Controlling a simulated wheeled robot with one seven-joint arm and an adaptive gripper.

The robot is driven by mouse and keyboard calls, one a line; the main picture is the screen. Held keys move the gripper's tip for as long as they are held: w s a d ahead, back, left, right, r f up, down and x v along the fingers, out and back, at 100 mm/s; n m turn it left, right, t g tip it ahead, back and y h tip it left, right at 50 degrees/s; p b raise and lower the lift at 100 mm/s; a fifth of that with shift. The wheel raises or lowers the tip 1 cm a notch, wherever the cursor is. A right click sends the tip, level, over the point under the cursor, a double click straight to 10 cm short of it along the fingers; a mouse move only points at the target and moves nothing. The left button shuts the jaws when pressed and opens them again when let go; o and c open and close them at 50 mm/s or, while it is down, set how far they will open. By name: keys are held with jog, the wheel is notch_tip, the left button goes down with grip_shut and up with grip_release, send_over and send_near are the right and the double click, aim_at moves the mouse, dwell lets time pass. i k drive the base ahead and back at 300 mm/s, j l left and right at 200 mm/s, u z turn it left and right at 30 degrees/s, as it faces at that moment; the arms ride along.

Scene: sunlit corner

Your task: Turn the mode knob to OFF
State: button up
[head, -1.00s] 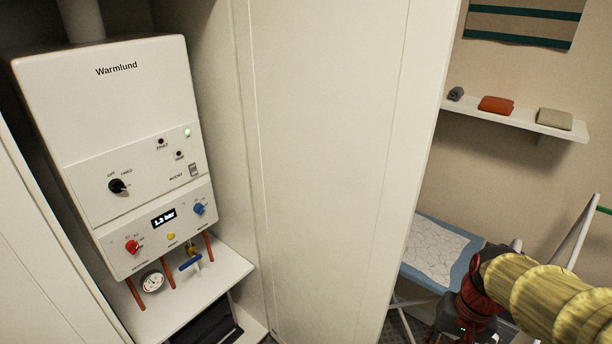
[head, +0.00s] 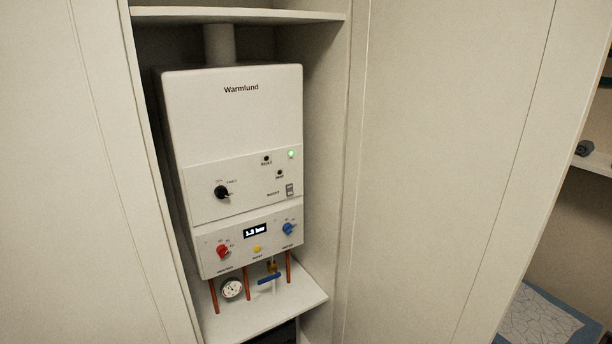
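The mode knob (head: 221,192) is a black dial on the left of the upper panel of the white Warmlund boiler (head: 232,120). Small labels ring it; they are too small to read surely, though one at upper right seems to be TIMED. Its light pointer seems turned to the right, toward the lowest right label. The boiler hangs inside an open cupboard. My gripper is not in view.
Below sit a red knob (head: 222,251), a yellow button (head: 257,249), a blue knob (head: 288,229) and a display (head: 255,231). A gauge (head: 232,288) and blue valve handle (head: 269,279) hang beneath. A cupboard door (head: 440,160) stands at right.

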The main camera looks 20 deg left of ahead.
aim_at(221, 193)
jog(key=u, duration=1.3)
